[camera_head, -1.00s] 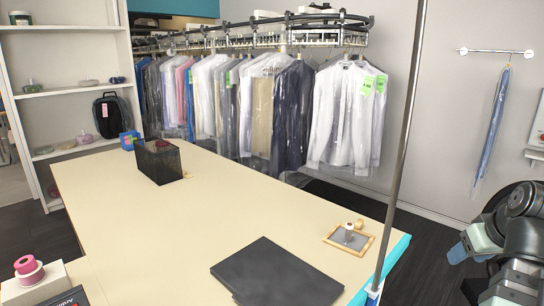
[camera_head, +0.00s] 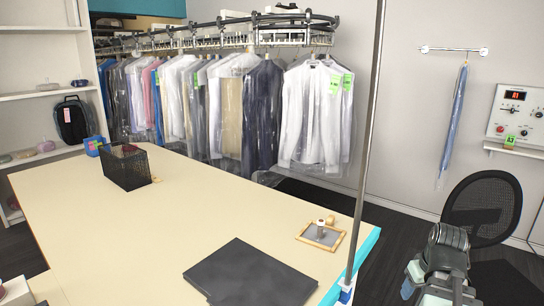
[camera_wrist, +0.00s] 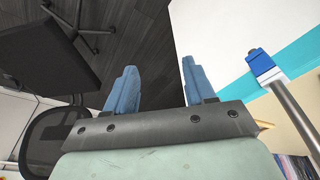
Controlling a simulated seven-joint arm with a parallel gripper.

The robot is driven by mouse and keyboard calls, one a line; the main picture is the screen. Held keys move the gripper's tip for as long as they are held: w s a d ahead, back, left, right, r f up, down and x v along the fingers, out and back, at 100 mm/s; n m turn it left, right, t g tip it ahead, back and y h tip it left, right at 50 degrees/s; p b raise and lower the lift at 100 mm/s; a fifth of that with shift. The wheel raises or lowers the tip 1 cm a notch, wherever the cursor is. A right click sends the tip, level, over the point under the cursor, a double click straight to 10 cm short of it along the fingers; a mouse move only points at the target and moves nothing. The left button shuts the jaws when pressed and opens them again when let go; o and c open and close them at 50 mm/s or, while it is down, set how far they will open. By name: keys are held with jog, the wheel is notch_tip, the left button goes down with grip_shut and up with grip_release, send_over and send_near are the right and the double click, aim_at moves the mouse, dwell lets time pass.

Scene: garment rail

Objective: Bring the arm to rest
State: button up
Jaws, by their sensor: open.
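My gripper (camera_wrist: 160,85) shows in the wrist view with its two blue fingers apart and nothing between them. Dark floor and the pale side of the counter lie beyond the fingers. In the head view my arm stands at the lower right, right of the counter (camera_head: 110,215) and the upright pole. The gripper tips are hard to make out there.
A metal pole (camera_head: 368,150) rises at the counter's right end; its blue clamp (camera_wrist: 262,65) shows in the wrist view. A black mesh chair (camera_head: 482,208) stands behind my arm. Bagged garments (camera_head: 315,115) hang on the rail. A control panel (camera_head: 518,112) is on the wall.

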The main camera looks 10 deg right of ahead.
jog(key=a+f+g+y, duration=0.15)
jog(key=a+f, duration=0.35)
jog(key=f, duration=0.5)
jog(key=s+a+f+g, duration=0.15)
jog(key=a+f, duration=0.35)
jog(key=f, duration=0.5)
jog(key=a+f+g, duration=0.2)
jog(key=a+f, duration=0.4)
jog(key=f, duration=0.4)
jog(key=s+a+f+g, duration=0.1)
jog(key=s+a+f, duration=0.3)
jog(key=s+f, duration=0.3)
jog(key=s+a+f+g, duration=0.2)
jog(key=s+a+f, duration=0.1)
jog(key=s+f, duration=0.5)
jog(key=s+a+f+g+h, duration=0.1)
jog(key=s+a+f, duration=0.3)
jog(key=s+f, duration=0.3)
jog(key=shift+s+a+f+n, duration=0.2)
jog(key=shift+a+n, duration=0.1)
jog(key=shift+a, duration=0.05)
